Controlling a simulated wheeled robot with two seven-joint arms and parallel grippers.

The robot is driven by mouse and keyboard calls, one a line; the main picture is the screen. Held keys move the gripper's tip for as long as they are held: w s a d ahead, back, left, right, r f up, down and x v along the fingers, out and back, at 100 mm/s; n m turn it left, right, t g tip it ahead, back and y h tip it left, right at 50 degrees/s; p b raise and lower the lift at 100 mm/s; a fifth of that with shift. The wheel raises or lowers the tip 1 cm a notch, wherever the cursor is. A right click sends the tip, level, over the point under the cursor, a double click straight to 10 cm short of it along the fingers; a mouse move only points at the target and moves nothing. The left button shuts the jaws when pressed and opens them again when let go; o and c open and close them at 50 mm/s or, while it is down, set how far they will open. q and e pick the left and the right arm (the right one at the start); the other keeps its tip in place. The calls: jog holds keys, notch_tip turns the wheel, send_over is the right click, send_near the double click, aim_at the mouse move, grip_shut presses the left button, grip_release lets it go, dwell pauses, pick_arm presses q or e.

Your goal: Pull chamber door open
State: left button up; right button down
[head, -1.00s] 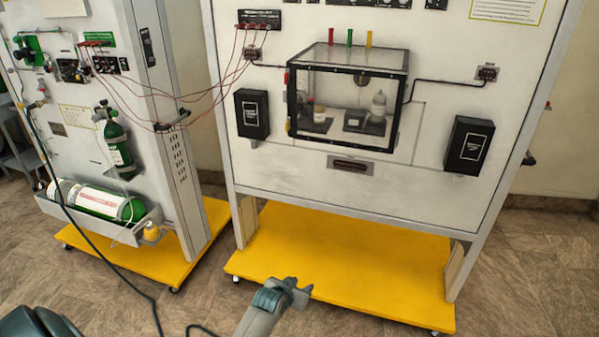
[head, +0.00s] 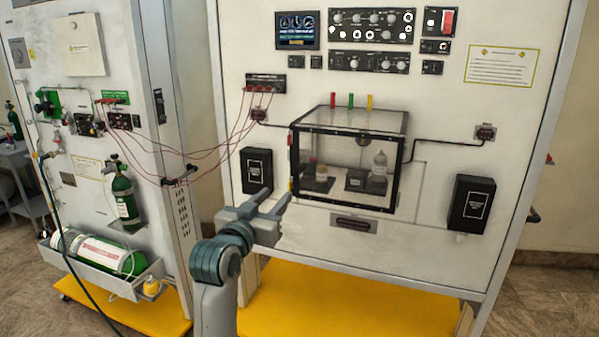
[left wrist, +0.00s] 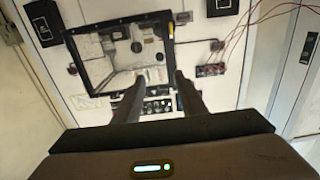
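The chamber is a clear box with a black frame, mounted on the white panel, and its front door (head: 345,172) looks closed in the head view. Small bottles stand inside it. The chamber also shows in the left wrist view, upside down, with its black frame (left wrist: 128,20) ahead of the fingers. My left gripper (head: 281,200) is raised in front of the panel, just left of and below the chamber's lower left corner. Its two fingers are apart with nothing between them; the wrist view shows the same gap (left wrist: 158,88). My right gripper is not in view.
Black boxes flank the chamber on the left (head: 257,171) and right (head: 471,204). Red cables (head: 215,150) run from this panel to the left stand. A yellow base (head: 350,300) lies below. A stand with green cylinders (head: 124,196) is at the left.

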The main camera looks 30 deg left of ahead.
aim_at(301, 169)
pick_arm(q)
jog(key=shift+w, duration=0.15)
jog(key=p+x, duration=0.4)
jog(key=x, duration=1.1)
jog(key=shift+w+r+p, duration=0.1)
jog(key=shift+w+p, duration=0.1)
jog(key=shift+p, duration=0.1)
jog(key=shift+x, duration=0.9)
grip_shut()
